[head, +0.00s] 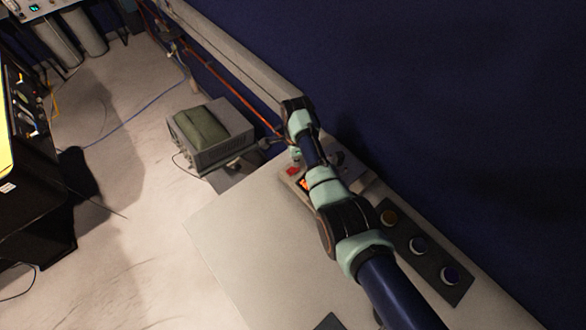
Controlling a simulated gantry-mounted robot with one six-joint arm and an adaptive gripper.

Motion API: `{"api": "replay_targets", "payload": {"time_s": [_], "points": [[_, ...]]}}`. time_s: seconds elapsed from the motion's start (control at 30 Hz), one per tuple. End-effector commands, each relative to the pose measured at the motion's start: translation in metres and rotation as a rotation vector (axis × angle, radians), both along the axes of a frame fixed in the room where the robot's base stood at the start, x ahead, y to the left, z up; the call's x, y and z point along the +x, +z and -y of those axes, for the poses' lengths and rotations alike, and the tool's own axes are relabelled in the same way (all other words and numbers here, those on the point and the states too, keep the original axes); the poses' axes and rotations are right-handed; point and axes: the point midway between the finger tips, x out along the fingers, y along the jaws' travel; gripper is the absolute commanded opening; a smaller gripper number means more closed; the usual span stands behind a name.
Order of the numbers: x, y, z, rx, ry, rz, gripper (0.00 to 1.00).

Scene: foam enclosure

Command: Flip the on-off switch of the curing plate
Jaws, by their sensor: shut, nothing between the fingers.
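The curing plate (291,179) appears to be the pale device at the back of the white table, with a red patch and a glowing orange display on its near left side. My arm crosses in front of it and hides much of it. I cannot make out its on-off switch.
A dark panel with several round knobs or pots (419,246) lies on the white table (250,235) right of my arm. A grey box with a green top (203,130) stands beyond the table. A blue wall (450,90) rises behind. The table's left part is clear.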

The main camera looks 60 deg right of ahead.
Motion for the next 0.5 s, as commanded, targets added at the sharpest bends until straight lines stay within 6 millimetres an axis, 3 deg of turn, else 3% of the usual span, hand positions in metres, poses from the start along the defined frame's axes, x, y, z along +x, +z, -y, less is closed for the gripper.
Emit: {"api": "replay_targets", "payload": {"time_s": [0.5], "points": [[0.0000, -0.0048, 0.0000, 0.000, 0.000, 0.000, 0.00]]}}
